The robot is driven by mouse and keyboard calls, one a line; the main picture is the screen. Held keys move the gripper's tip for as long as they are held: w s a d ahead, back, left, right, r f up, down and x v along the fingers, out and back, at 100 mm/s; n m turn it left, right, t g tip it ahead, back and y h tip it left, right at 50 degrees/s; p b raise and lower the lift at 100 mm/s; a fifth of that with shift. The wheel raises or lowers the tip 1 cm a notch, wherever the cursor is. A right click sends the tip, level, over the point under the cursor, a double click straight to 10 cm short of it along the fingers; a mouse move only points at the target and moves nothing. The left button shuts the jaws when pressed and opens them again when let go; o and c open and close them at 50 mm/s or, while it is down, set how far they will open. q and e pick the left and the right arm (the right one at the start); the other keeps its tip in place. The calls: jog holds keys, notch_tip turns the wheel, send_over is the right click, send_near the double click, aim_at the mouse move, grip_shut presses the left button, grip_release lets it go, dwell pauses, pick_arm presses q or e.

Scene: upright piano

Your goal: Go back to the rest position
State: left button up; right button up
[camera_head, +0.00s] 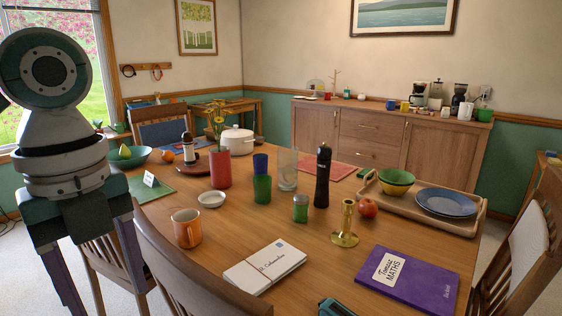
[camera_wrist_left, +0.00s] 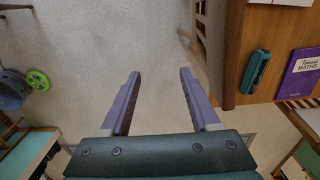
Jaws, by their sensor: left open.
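My left gripper (camera_head: 108,296) hangs at the left of the head view, fingers pointing down, beside the dining table (camera_head: 330,245). In the left wrist view the purple fingers of my left gripper (camera_wrist_left: 160,76) are spread wide, with only pale floor between them. It holds nothing and is apart from the table edge. My right gripper is in neither view.
Wooden chairs (camera_head: 185,262) stand close to my left gripper. Near the table's front lie paper cards (camera_head: 265,267), a purple maths book (camera_head: 408,277) and a teal case (camera_wrist_left: 256,72). A brass candlestick (camera_head: 345,225) and dark mill (camera_head: 322,178) stand behind.

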pick_arm(q)
jog(key=s+d+f+n+t+h+p, duration=0.2)
jog(key=s+d+f+n+h+p, duration=0.15)
jog(key=s+d+n, duration=0.5)
jog(key=s+a+r+n+t+y+p, duration=0.25)
jog(key=s+a+n, duration=0.8)
jog(key=n, duration=0.55)
notch_tip(320, 180, up, 38)
jog(key=d+p, duration=0.1)
jog(key=p, duration=3.6)
jog(key=shift+s+d+g+y, duration=0.35)
jog(key=shift+d+g+y, duration=0.05)
jog(key=shift+g, duration=0.05)
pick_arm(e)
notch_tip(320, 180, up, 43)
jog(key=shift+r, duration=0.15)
